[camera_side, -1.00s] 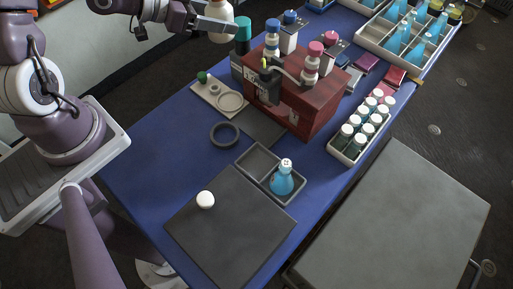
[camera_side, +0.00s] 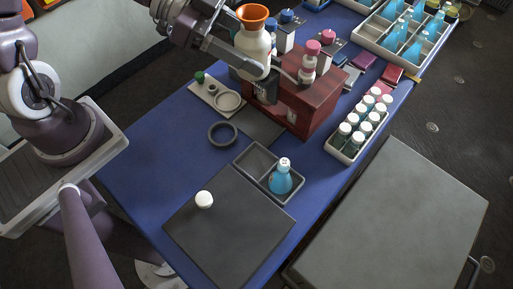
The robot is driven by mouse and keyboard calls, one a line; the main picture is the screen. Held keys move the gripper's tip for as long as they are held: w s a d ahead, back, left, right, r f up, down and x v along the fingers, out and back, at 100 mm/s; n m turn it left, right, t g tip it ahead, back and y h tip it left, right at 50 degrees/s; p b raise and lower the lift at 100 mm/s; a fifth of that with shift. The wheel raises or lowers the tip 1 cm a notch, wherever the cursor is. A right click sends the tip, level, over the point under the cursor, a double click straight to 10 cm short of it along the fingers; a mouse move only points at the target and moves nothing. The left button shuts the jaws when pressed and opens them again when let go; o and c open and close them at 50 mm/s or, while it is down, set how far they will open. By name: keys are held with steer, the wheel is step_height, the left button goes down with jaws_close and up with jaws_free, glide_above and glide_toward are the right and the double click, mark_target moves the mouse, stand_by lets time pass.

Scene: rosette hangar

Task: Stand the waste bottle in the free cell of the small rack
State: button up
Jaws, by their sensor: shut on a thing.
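The waste bottle (camera_side: 252,42) is white with a wide orange funnel top. It is upright in the air, in front of the red box. My gripper (camera_side: 256,66) is shut on its body from the left; the far finger is mostly hidden. The small rack (camera_side: 251,176) is a grey tray with two cells on the blue table, below and right of the bottle in the picture. Its upper-left cell (camera_side: 257,160) is empty. Its lower-right cell holds a blue flask (camera_side: 281,180) with a white cap.
The red box (camera_side: 309,108) with bottles and tubing on top stands close behind the bottle. A dark ring (camera_side: 222,134) and a pale holder (camera_side: 204,94) lie left. A dark mat (camera_side: 230,225) bears a white cap (camera_side: 204,200). A rack of capped vials (camera_side: 344,154) stands right.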

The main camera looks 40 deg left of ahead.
steer(key=s+d+m+g+h, duration=0.1)
steer(key=s+d+m+g, duration=0.2)
steer(key=s+d, duration=0.1)
steer(key=shift+t, duration=0.3)
steer(key=f, duration=2.9)
steer(key=shift+w+f, duration=0.15)
steer(key=shift+w, duration=0.15)
steer(key=shift+f, duration=0.35)
steer(key=o, duration=1.4)
steer(key=shift+f, duration=0.1)
steer(key=shift+o, duration=0.2)
